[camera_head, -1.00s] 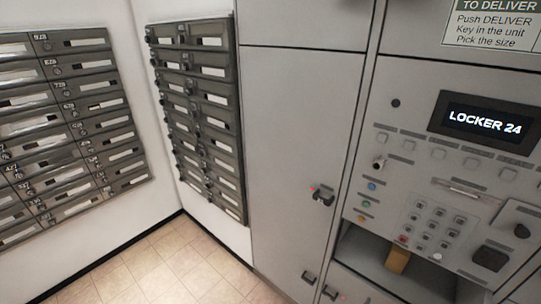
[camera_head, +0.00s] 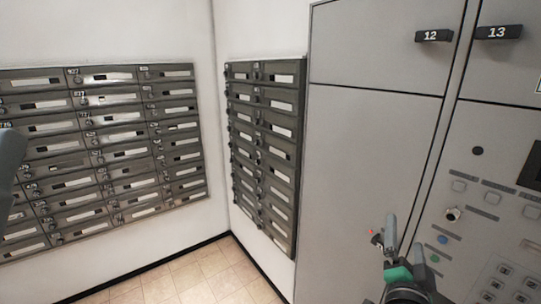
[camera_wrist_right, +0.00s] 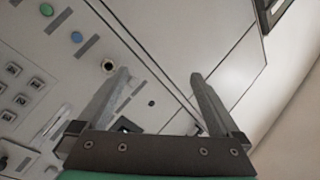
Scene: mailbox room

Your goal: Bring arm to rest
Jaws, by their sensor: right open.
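My right gripper (camera_head: 405,234) is at the lower right of the head view, in front of the grey locker cabinet. Its two grey fingers are apart, and a green part shows behind them. In the right wrist view the gripper (camera_wrist_right: 159,76) is open, with nothing between its fingers. The locker cabinet (camera_wrist_right: 215,35) and control panel lie beyond the fingertips. A grey rounded part of me shows at the left edge of the head view; my left gripper is not seen.
Dark mailbox banks (camera_head: 102,150) and (camera_head: 262,150) hang on the white walls. The grey locker cabinet (camera_head: 365,150) bears plates 12 (camera_head: 434,36) and 13 (camera_head: 499,32). A control panel (camera_head: 490,215) with buttons is at right. The tiled floor (camera_head: 190,280) is clear.

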